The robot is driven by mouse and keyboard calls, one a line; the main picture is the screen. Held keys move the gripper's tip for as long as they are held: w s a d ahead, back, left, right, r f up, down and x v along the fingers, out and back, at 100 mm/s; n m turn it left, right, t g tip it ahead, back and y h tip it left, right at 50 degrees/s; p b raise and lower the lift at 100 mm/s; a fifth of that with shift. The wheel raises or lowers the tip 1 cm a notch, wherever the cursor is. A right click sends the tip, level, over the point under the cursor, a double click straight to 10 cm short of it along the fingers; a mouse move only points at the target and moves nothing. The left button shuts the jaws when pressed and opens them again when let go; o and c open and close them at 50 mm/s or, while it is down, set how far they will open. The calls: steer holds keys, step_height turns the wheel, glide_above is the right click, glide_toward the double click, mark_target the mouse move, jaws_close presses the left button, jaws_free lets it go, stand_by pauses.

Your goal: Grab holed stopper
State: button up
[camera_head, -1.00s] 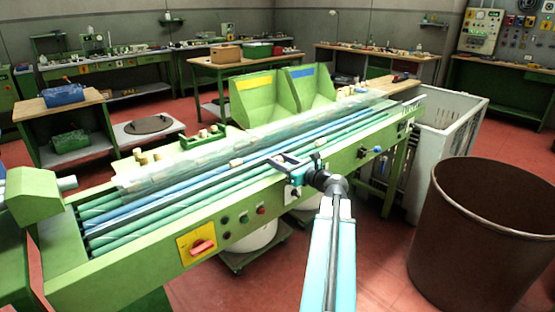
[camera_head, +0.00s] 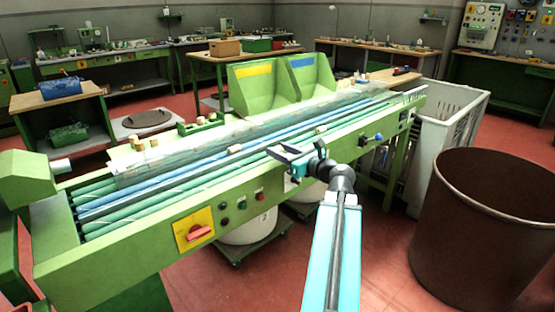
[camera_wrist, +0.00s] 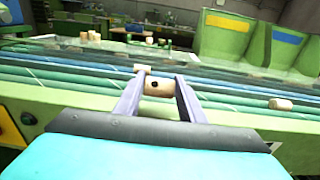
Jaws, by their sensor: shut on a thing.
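My gripper (camera_head: 282,152) is over the front edge of the green roller machine. In the wrist view its two fingers (camera_wrist: 158,82) are closed on a pale cork stopper (camera_wrist: 158,87), which lies crosswise between them. A dark round hole shows on the side of this stopper facing the camera. In the head view the held stopper cannot be made out clearly. A second stopper (camera_head: 235,149) lies on the rollers to the left; a third stopper (camera_head: 320,130) lies on them to the right. In the wrist view, one loose stopper (camera_wrist: 142,69) appears just behind the held one.
A clear cover (camera_head: 180,160) runs along the back of the rollers. Two green bins, one with a yellow label (camera_head: 255,83) and one with a blue label (camera_head: 302,72), stand behind. Several corks stand at back left. A brown barrel (camera_head: 490,240) and white crate (camera_head: 460,130) are at right.

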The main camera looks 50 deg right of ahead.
steer(key=shift+s+a+f+b, duration=0.2)
steer(key=shift+s+a+b, duration=0.2)
steer(key=shift+b, duration=3)
steer(key=a+b, duration=0.1)
steer(key=b, duration=0.4)
steer(key=shift+s, duration=0.4)
steer(key=shift+s+a+r+b, duration=0.3)
steer(key=shift+s+a+b, duration=0.35)
steer(key=shift+s+a, duration=0.3)
